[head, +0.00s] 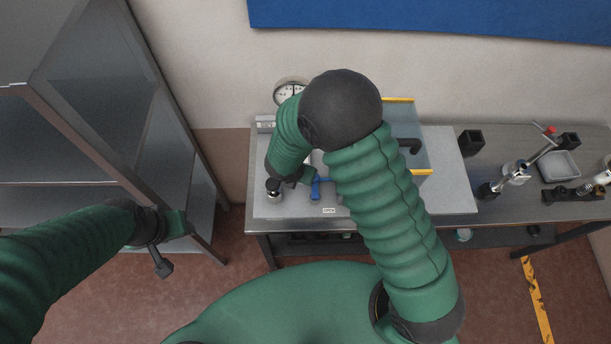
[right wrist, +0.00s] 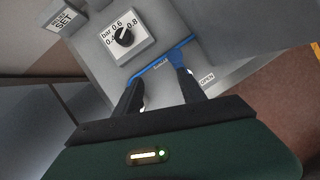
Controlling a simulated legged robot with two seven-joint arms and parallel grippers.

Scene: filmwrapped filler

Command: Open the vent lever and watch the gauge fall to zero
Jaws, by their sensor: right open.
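The blue vent lever (head: 318,188) is on the grey panel at the front of the bench. It also shows in the right wrist view (right wrist: 162,66), just beyond my fingertips. My right gripper (right wrist: 160,82) is open with its fingers apart at the lever; I cannot tell if they touch it. In the head view my right arm hides part of the lever and panel. The round white gauge (head: 290,92) is at the back, partly behind my arm; its reading is too small to tell. My left gripper (head: 164,264) hangs at the left, away from the bench; its jaws are unclear.
An OPEN label (right wrist: 207,78) lies right of the lever. A black knob (right wrist: 123,38) with a bar scale and a SET label (right wrist: 65,17) are beyond it. A clear yellow-edged guard (head: 408,140) stands behind my right arm. A metal shelf (head: 150,120) is left.

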